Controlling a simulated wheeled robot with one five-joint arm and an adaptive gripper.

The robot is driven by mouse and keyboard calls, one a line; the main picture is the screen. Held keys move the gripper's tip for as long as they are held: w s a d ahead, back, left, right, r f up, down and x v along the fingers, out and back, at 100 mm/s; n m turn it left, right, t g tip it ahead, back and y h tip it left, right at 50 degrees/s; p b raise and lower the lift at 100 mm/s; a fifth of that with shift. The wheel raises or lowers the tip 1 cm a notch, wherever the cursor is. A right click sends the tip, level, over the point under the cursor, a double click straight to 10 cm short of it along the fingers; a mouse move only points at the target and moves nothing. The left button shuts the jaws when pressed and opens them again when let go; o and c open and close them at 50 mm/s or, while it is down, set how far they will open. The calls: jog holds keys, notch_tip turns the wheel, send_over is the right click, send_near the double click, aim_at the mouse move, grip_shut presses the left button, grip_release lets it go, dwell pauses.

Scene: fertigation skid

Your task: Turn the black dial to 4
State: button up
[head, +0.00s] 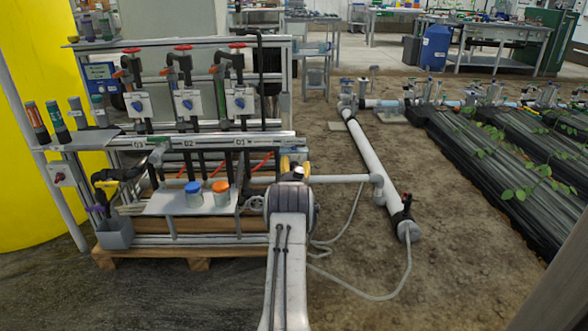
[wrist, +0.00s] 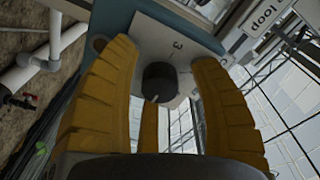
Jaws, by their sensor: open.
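In the wrist view the black dial (wrist: 159,80) stands on a pale plate (wrist: 150,40) with printed marks. A numeral 3 is readable just above the dial; other marks are too small or covered. A small light mark shows on the dial's lower edge. My gripper (wrist: 161,62) is open, its yellow fingers spread to the left and right of the dial and one more below it. I cannot tell whether any finger touches it. In the head view my gripper (head: 291,166) shows only as a bit of yellow behind my arm, and I cannot make out the black dial.
A pipe rack (head: 190,140) with blue-knobbed white boxes stands left of my arm. Blue (head: 194,194) and orange (head: 221,193) capped jars sit on its shelf. A white pipe (head: 375,165) and a hose (head: 385,297) lie to the right. A "loop" sign (wrist: 262,16) shows in the wrist view.

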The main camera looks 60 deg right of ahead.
grip_shut()
dwell(0.4)
jog(key=shift+n, duration=0.5)
jog(key=shift+w+n, duration=0.1)
jog(key=shift+n, duration=2.3)
jog(key=shift+a, duration=0.1)
jog(key=shift+c, duration=2.1)
grip_release()
jog(key=shift+w, duration=0.1)
jog(key=o, duration=0.4)
jog(key=shift+c, duration=0.2)
